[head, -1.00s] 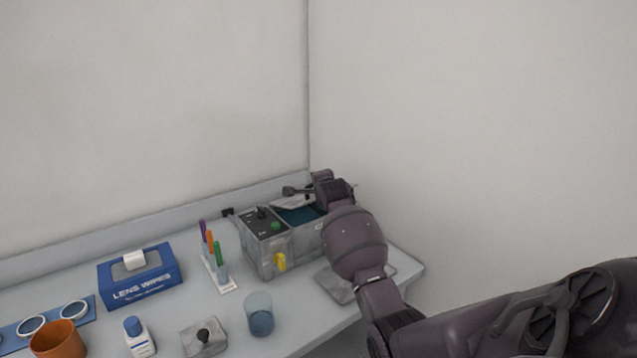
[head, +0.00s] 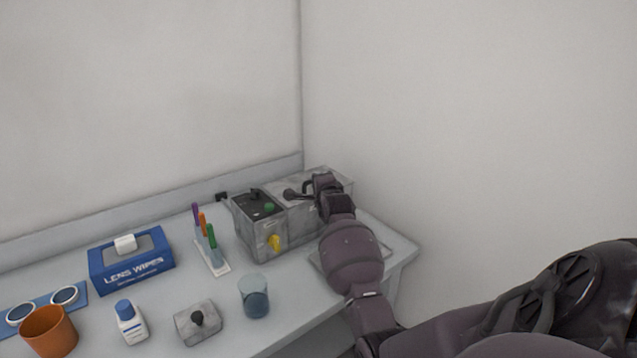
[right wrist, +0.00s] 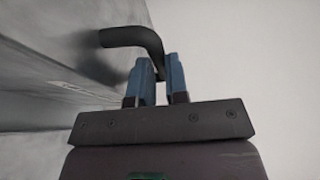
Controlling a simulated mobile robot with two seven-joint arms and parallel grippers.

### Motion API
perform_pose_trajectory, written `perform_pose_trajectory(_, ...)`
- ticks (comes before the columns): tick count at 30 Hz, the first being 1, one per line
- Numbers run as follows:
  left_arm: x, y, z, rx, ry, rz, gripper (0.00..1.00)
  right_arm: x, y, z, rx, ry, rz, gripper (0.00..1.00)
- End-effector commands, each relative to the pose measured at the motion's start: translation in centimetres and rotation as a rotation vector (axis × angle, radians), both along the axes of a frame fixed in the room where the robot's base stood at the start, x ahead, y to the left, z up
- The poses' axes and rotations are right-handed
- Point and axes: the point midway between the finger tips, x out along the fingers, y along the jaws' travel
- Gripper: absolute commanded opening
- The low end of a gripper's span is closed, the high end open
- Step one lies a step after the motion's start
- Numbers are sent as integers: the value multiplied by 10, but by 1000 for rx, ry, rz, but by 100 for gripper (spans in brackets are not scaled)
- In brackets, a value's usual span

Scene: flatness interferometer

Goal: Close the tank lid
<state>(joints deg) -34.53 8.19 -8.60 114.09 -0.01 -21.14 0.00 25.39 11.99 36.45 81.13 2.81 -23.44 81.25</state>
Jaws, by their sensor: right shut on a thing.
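The grey metal tank (head: 300,235) stands at the back right of the bench, beside a control box with a green button. Its grey lid (head: 341,181) lies over the top, and no teal interior shows. Whether the lid is fully seated is hard to tell, because my right arm hides part of it. My right gripper (head: 314,188) is at the lid. In the right wrist view its blue fingers (right wrist: 158,80) are shut on the black bent lid handle (right wrist: 128,36). My left gripper is out of view.
The control box (head: 257,228) has a yellow knob. A marker stand (head: 215,262), a blue lens wipes box (head: 135,272), a clear cup (head: 254,298), a metal block with a black knob (head: 198,325), a white bottle (head: 130,322) and an orange cup (head: 48,332) stand left.

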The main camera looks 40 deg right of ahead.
Motion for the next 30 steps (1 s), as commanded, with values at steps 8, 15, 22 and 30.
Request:
perform_pose_trajectory(8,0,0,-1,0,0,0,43,-2,0,-10,6,19,0,24)
perform_pose_trajectory(15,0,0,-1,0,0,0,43,-2,0,-9,6,16,-1,25)
perform_pose_trajectory(22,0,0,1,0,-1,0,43,-7,4,-7,6,14,1,25)
perform_pose_trajectory(30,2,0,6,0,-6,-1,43,-39,21,-2,5,11,0,25)
